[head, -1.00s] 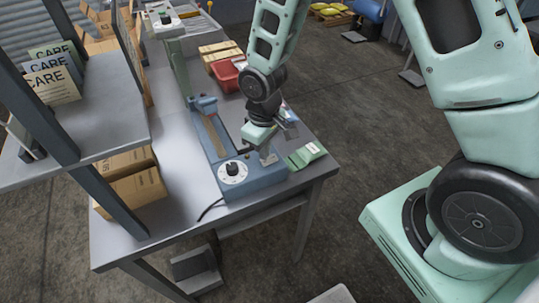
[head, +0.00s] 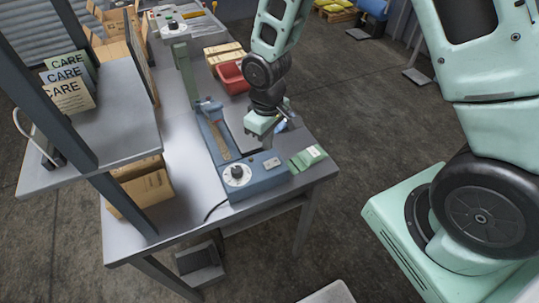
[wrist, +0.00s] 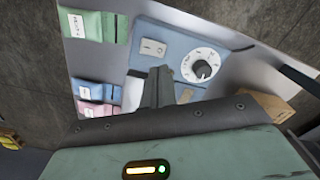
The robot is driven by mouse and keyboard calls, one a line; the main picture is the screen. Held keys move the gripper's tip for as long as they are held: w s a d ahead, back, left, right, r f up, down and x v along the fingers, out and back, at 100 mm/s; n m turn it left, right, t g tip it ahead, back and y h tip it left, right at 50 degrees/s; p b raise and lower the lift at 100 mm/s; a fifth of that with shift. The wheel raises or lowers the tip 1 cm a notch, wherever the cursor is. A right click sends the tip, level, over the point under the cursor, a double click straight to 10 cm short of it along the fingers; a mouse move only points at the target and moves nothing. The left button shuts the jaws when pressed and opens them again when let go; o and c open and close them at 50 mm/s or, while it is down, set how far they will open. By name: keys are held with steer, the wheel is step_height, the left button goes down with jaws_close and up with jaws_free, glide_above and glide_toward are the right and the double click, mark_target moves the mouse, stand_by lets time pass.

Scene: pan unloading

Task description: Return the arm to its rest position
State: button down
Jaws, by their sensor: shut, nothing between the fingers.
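My arm reaches down over the table (head: 175,190) in the head view. My gripper (head: 268,146) hangs above the blue machine with a dial (head: 262,180), near its right side. In the wrist view my gripper (wrist: 157,88) points toward the machine (wrist: 175,40), its fingers together and nothing visible between them. Whether the fingertips clear the machine by much is hard to tell.
A green packet (head: 307,157) lies right of the machine; blue (wrist: 98,60) and pink (wrist: 95,92) packets show beside it in the wrist view. A red bin (head: 232,77) and cardboard boxes stand farther back. A grey shelf (head: 115,125) is at left.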

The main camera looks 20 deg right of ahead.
steer(key=s+a+r+b, duration=0.2)
steer(key=s+b, duration=0.1)
steer(key=s, duration=0.3)
steer(key=s+a+r+n+b, duration=0.1)
steer(key=s+a+r+b, duration=0.1)
steer(key=s, duration=0.5)
steer(key=s+a+r+b, duration=0.2)
steer(key=s+r+b, duration=0.1)
steer(key=s+b, duration=0.2)
steer(key=shift+s+a+n+y, duration=0.15)
steer(key=shift+s+n+y, duration=0.2)
steer(key=shift+s, duration=0.65)
